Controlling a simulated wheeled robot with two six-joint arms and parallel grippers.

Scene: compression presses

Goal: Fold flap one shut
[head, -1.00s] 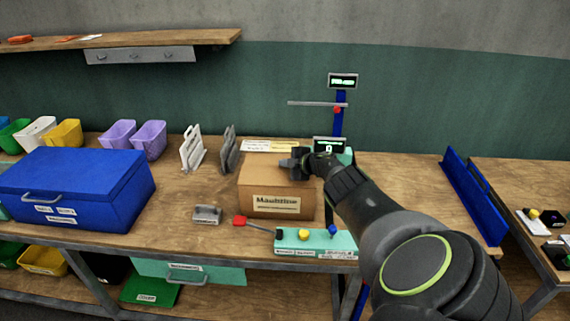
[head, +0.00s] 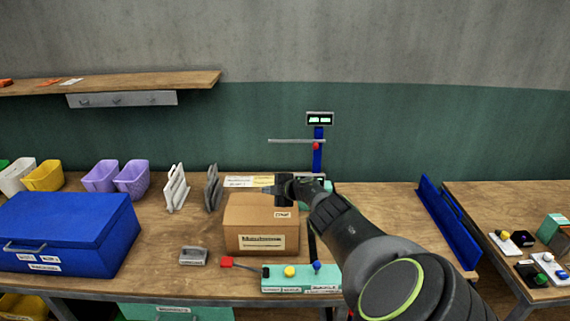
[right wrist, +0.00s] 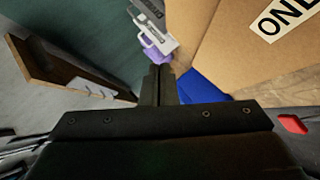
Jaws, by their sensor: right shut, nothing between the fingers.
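The brown cardboard box (head: 250,240) stands on the workbench in the head view, its printed label facing me. Its top looks covered by cardboard. In the right wrist view, a cardboard panel marked "ONE" (right wrist: 285,18), flap one, fills the upper right. I cannot tell if it lies fully flat. My right gripper (head: 268,189) is shut and empty at the box's back right, fingertips pointing left, seemingly just above the top. It also shows in the right wrist view (right wrist: 158,72). My left gripper is out of view.
A blue lidded box (head: 70,225) stands at the left. A small grey block (head: 193,256) and a teal control panel (head: 300,280) with a red-ended lever (head: 227,262) lie in front. A blue post (head: 318,150) rises behind.

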